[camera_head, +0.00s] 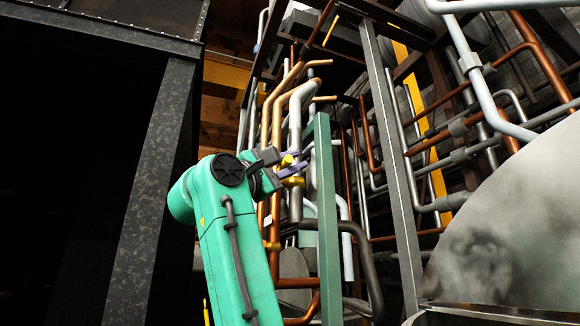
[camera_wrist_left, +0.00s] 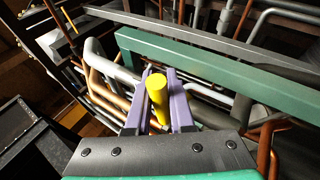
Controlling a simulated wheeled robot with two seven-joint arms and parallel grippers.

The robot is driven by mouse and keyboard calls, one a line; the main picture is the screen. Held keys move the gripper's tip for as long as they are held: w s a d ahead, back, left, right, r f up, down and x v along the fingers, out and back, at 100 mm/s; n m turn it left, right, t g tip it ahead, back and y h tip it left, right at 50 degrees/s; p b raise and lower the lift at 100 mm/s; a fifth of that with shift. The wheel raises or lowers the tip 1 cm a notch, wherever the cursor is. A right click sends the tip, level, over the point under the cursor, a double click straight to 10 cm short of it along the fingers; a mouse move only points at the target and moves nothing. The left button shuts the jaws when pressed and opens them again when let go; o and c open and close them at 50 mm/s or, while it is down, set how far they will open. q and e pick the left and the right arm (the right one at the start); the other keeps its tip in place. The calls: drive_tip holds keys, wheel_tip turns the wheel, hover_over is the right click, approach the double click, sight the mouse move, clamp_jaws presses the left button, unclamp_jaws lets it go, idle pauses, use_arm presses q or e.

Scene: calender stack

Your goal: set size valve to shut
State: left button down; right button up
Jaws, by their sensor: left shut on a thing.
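A yellow valve handle (camera_wrist_left: 158,95) stands between the two purple fingers of my left gripper (camera_wrist_left: 159,100) in the left wrist view. In the head view my left gripper (camera_head: 291,164) is at the pipes, with yellow valve parts (camera_head: 293,181) showing at its purple fingertips. The gripper is shut on the handle. The valve sits by a grey vertical pipe (camera_head: 295,130); its body is partly hidden by the fingers, and its exact turn is hard to tell. My right gripper is in neither view.
A green frame post (camera_head: 326,220) stands just right of the gripper, and its beam (camera_wrist_left: 210,70) crosses the left wrist view. Copper and grey pipes crowd behind. A dark metal cabinet (camera_head: 150,180) stands left; a large grey drum (camera_head: 520,225) fills the lower right.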

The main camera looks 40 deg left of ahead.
use_arm(q)
drive_tip(key=shift+m+h, duration=0.3)
drive_tip(key=c, duration=1)
unclamp_jaws()
drive_tip(key=shift+o, duration=1.1)
drive_tip(key=shift+w+a+f, duration=0.1)
drive_tip(key=shift+w+f, duration=0.05)
drive_tip(key=shift+w, duration=0.1)
drive_tip(key=b+v, duration=0.8)
drive_tip(key=v, duration=0.6)
drive_tip(key=shift+f, duration=0.3)
drive_tip(key=shift+a, duration=0.1)
